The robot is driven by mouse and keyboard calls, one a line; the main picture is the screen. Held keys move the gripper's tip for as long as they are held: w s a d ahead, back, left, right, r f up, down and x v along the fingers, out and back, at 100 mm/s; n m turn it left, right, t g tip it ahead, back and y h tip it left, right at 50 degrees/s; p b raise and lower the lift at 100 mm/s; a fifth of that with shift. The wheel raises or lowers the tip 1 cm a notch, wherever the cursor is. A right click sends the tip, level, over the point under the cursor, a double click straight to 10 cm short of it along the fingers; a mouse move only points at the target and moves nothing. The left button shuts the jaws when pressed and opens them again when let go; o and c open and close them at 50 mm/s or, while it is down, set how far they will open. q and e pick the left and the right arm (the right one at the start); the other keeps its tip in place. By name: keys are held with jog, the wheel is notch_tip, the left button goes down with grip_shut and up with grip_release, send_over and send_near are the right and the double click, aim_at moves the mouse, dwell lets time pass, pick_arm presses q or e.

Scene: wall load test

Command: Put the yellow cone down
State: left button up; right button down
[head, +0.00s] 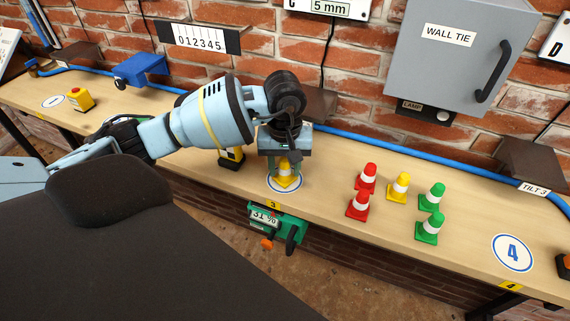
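A yellow cone (285,178) with a white band stands upright within the white round marker (283,187) on the wooden bench. My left gripper (285,166) is directly above it, pointing down, with its fingers around the cone's upper part. The cone's tip is hidden by the gripper, and I cannot tell whether the fingers press on it. A second yellow cone (398,187) stands to the right, apart from the gripper. My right gripper is not in view.
Red cones (358,205) and green cones (428,229) stand right of the marker. A round marker with a 4 (512,252) lies further right. A green device (277,226) hangs at the bench's front edge. A grey cabinet (446,60) and blue pipe (400,154) are behind.

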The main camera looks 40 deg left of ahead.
aim_at(285, 159)
pick_arm(q)
jog(key=shift+o, duration=0.9)
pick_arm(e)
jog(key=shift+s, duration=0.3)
pick_arm(q)
jog(key=shift+r, duration=0.6)
notch_tip(285, 159, up, 11)
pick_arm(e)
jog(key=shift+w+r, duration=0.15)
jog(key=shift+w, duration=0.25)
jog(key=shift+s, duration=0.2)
